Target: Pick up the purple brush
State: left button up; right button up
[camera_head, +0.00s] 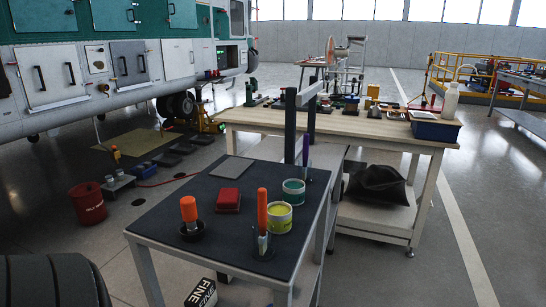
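A slim purple upright thing (306,151), which looks like the purple brush, stands at the far right corner of the dark-topped table (225,245). It is close beside a dark grey post (290,125); its lower end is small and hard to make out, so I cannot tell how it is held up. Neither of my grippers shows in the head view.
The dark table also carries an orange-handled tool (262,212), another orange-topped item (189,210), a red box (228,199), a yellow tin (279,217) and a teal tin (293,191). A cluttered wooden workbench (400,131) stands behind. A black tyre (50,282) fills the bottom left.

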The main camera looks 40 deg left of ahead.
aim_at(306, 136)
jog(key=i+l+u, duration=0.1)
jog(key=u, duration=0.35)
jog(key=l+u, duration=0.45)
jog(key=i+l+u, duration=0.1)
jog(key=u, duration=0.35)
jog(key=l, duration=0.05)
